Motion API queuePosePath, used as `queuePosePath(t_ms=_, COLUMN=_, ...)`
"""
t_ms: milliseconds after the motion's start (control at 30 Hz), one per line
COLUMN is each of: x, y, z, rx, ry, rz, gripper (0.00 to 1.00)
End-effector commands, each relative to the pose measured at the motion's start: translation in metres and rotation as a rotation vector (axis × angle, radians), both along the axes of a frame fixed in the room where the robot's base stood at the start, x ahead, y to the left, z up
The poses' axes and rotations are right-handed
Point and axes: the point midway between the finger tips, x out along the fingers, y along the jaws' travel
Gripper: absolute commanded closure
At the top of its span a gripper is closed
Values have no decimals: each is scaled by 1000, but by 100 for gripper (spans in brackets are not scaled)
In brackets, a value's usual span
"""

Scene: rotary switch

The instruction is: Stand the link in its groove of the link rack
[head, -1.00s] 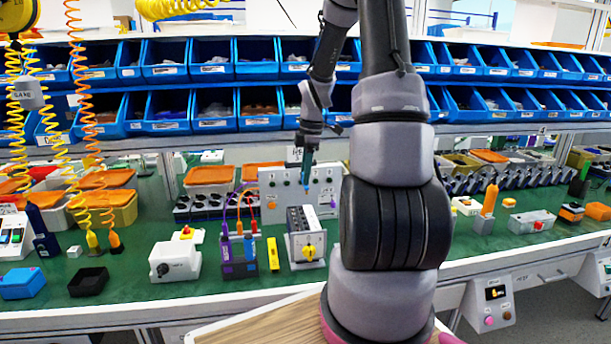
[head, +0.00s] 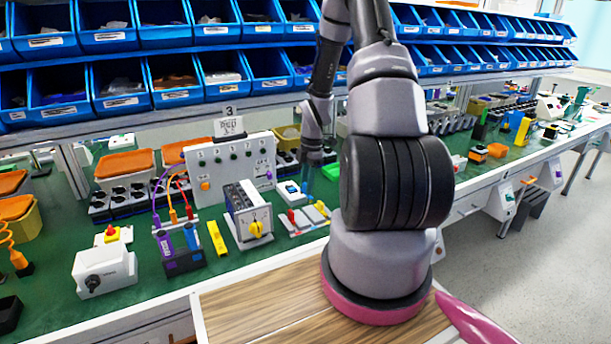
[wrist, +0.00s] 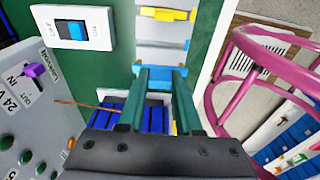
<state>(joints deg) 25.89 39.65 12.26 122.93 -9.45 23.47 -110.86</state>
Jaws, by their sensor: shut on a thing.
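My gripper (wrist: 160,80) points down at the bench, its teal fingers closed on a small light-blue link (wrist: 158,66). In the head view my gripper (head: 308,172) is small, and the link is hard to make out. The grey link rack (head: 303,229), with red and yellow pieces on it, lies on the green bench below and near the fingers. In the wrist view the rack (wrist: 160,32) shows beyond the fingertips. I cannot tell whether the link touches it. The rotary switch box (head: 236,209) with a yellow knob stands left of the rack.
A white switch box (head: 287,193) with a blue rocker is just behind the rack; it also shows in the wrist view (wrist: 95,33). A grey panel (head: 232,168) stands behind the rotary switch. A yellow block (head: 217,238) lies left. Blue bins (head: 120,88) fill the shelves above.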

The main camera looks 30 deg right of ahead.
Motion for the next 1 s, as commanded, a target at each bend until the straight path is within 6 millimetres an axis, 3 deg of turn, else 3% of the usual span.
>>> queuePosePath(t_ms=333, x=0, y=0, z=0, rx=0, ry=0, rz=0, gripper=100)
queuePosePath(t_ms=800, x=0, y=0, z=-48, rx=0, ry=1, rz=-1, gripper=100)
queuePosePath(t_ms=1000, x=0, y=0, z=-58, rx=0, ry=0, rz=-1, gripper=100)
